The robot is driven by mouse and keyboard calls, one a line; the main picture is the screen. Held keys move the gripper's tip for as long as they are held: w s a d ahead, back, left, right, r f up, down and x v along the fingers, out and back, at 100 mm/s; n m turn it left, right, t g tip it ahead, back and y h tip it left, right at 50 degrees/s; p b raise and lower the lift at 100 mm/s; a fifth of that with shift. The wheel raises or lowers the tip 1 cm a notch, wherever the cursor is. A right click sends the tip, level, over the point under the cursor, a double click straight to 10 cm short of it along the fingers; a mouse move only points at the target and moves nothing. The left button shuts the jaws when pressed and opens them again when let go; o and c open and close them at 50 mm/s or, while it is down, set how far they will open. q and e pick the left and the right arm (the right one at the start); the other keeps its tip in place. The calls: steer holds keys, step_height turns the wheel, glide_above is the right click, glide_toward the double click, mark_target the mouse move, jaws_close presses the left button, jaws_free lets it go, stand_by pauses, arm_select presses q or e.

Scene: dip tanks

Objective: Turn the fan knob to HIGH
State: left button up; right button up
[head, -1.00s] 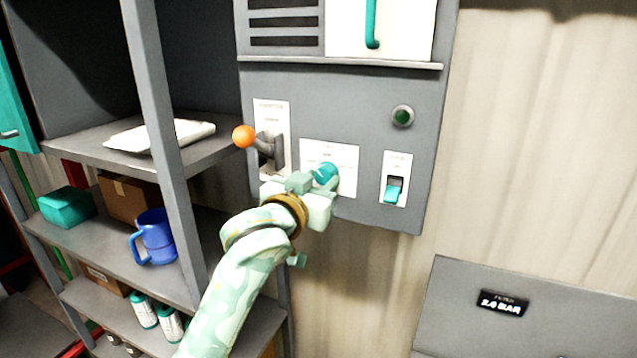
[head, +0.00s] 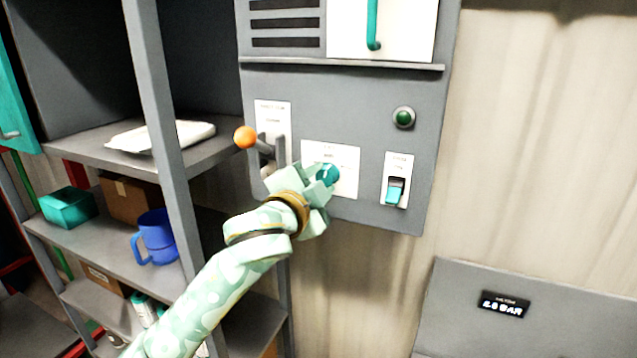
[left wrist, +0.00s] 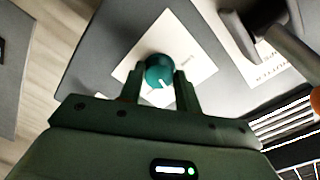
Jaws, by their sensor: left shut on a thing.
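The fan knob (head: 328,175) is a round teal knob on a white label plate (head: 345,160) on the grey control panel. In the left wrist view the knob (left wrist: 159,71) sits between my two fingertips and shows a white pointer mark near its lower edge. My left gripper (head: 322,180) is shut on the knob, with the arm reaching up from the lower left. The lettering on the plate is too small to read, and the gripper hides part of it. My right gripper is in neither view.
A lever with an orange ball (head: 245,137) is just left of the knob. A teal rocker switch (head: 395,190) and a green button (head: 403,118) are to the right. Shelves with a blue mug (head: 154,238) stand at left. A grey box with a display (head: 503,304) is lower right.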

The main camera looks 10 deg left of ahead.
arm_select(q)
steer(key=m, duration=0.5)
steer(key=shift+a+r, duration=0.1)
steer(key=shift+r, duration=0.1)
steer(key=shift+r+m+y, duration=0.1)
steer(key=shift+m+y, duration=0.2)
steer(key=shift+m, duration=1.6)
steer(key=o, duration=1)
steer(key=shift+w, duration=0.1)
steer(key=shift+c, duration=0.2)
steer(key=shift+w, duration=0.15)
steer(key=shift+f, duration=0.2)
